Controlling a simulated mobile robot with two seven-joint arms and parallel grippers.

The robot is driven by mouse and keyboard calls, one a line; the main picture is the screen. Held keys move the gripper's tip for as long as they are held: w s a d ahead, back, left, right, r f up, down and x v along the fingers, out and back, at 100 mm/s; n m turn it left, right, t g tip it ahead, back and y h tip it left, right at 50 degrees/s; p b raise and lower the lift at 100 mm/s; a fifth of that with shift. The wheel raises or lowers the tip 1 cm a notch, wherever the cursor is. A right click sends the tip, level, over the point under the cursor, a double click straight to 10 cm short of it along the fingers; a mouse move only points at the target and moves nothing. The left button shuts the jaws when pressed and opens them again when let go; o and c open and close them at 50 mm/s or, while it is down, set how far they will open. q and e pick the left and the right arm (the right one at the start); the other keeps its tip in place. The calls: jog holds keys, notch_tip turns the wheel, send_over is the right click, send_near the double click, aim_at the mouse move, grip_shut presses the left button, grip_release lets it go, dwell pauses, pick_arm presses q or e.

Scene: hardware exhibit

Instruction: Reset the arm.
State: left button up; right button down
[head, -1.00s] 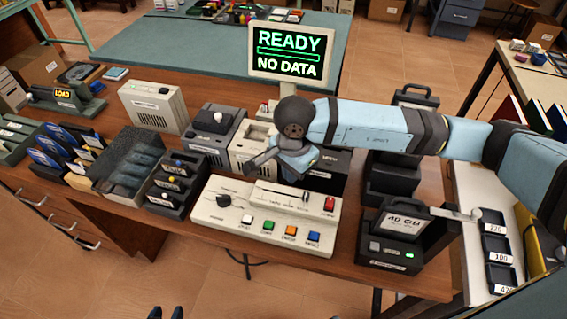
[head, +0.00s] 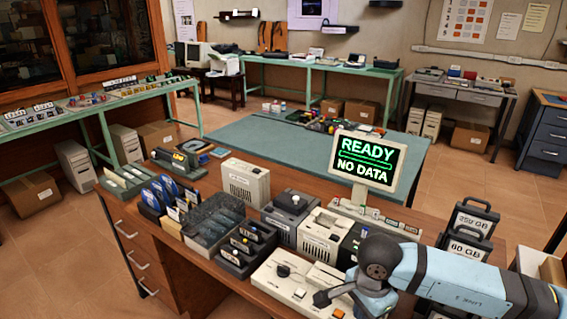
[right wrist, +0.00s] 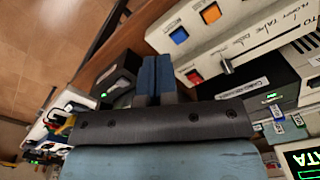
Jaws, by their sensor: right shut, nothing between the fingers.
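My right arm, light blue and dark grey, comes in from the right in the head view. Its right gripper (head: 326,297) hangs over the right part of the cream control panel (head: 287,273). In the right wrist view the blue fingers of the gripper (right wrist: 156,75) are together with nothing between them. There, the control panel (right wrist: 222,42) with its blue and orange buttons lies beyond the fingers, to the upper right. My left gripper is not in view.
A monitor (head: 367,164) reading "READY NO DATA" stands behind the arm. Black "GB" cartridges (head: 468,222) stand at the right.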

jog(key=s+a+m+g+y, duration=0.4)
jog(key=s+a+y, duration=0.5)
jog(key=a, duration=0.5)
jog(key=s+a+r+m+t+y, duration=0.2)
jog(key=a+r+m+y, duration=0.2)
jog(key=r+m+y, duration=0.45)
jog(key=w+d+f+m+t+h, duration=0.25)
jog(key=d+f+m+t, duration=0.2)
jog(key=m+t, duration=0.7)
jog(key=w+d+f+m+t+h, duration=0.25)
jog(key=w+d+m+t, duration=0.35)
jog(key=m, duration=1.1)
jog(key=s+d+f+m+g+h, duration=0.2)
jog(key=s+d+f+m+h, duration=0.25)
jog(key=s+f+m, duration=0.35)
jog(key=s+d+f+m+g+h, duration=0.2)
jog(key=s+d+f+m+h, duration=0.4)
jog(key=f, duration=0.5)
pick_arm(q)
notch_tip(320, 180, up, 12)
jog(key=p, duration=1.2)
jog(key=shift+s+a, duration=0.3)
pick_arm(e)
notch_tip(320, 180, up, 10)
jog(key=m+y, duration=0.1)
jog(key=shift+d+r, duration=0.15)
